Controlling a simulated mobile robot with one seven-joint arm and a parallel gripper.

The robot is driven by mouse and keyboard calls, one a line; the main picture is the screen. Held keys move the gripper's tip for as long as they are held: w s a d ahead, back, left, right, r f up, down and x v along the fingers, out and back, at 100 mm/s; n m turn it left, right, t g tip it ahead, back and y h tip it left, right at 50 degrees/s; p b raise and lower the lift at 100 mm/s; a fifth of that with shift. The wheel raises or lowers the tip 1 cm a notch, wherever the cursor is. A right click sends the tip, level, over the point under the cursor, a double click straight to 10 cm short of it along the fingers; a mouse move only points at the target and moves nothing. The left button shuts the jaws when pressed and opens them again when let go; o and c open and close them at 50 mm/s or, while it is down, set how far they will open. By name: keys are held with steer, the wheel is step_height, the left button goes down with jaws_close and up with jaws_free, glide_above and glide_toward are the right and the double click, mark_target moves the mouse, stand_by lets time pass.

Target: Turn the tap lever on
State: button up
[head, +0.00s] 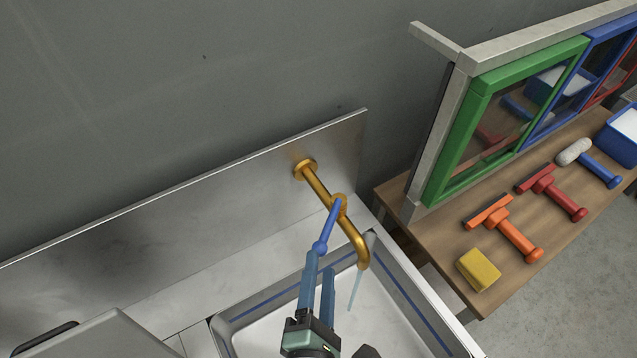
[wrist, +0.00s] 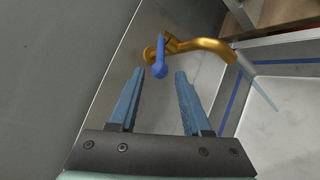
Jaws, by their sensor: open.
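The brass tap (head: 318,186) comes out of the steel splashback and its spout curves down over the sink; it also shows in the wrist view (wrist: 205,45). Its blue lever (head: 331,222) ends in a round knob and points toward my gripper. A pale blue streak like water (head: 355,288) runs down from the spout. My gripper (head: 319,263) is open and empty, with its fingertips close to the knob. In the wrist view the lever (wrist: 161,55) lines up with the gap between the fingertips (wrist: 160,75). I cannot tell whether either finger touches it.
The steel sink (head: 408,305) with a blue stripe lies below the tap. The splashback (head: 190,195) stands close behind. At right, a wooden table (head: 570,220) holds a yellow sponge (head: 478,269), squeegees (head: 515,235) and a green-framed window (head: 452,145).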

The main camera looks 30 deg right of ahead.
steer(key=shift+v, duration=1.25)
steer(key=shift+w+r, duration=0.1)
steer(key=w+a+r+m+t+y, duration=0.1)
steer(key=w+a+r+m+t, duration=0.1)
steer(key=w+r+m, duration=0.45)
steer(key=w+a+r+m+t+y, duration=0.15)
steer(key=w+r, duration=0.25)
steer(key=r, duration=0.5)
steer(key=w+a+r+m+t+y, duration=0.1)
steer(key=w+a+r+m+t, duration=0.3)
steer(key=r, duration=0.4)
steer(key=s+a+r+m+t+y, duration=0.2)
steer(key=s+r+t+y, duration=0.1)
steer(key=r, duration=1.1)
steer(key=s+a+r+m+t+y, duration=0.2)
steer(key=s+r+t+y, duration=0.1)
steer(key=r, duration=1.1)
steer(key=shift+a+r+m+t, duration=0.25)
steer(key=shift+m+t, duration=0.15)
steer(key=shift+t, duration=0.45)
steer(key=shift+s, duration=0.15)
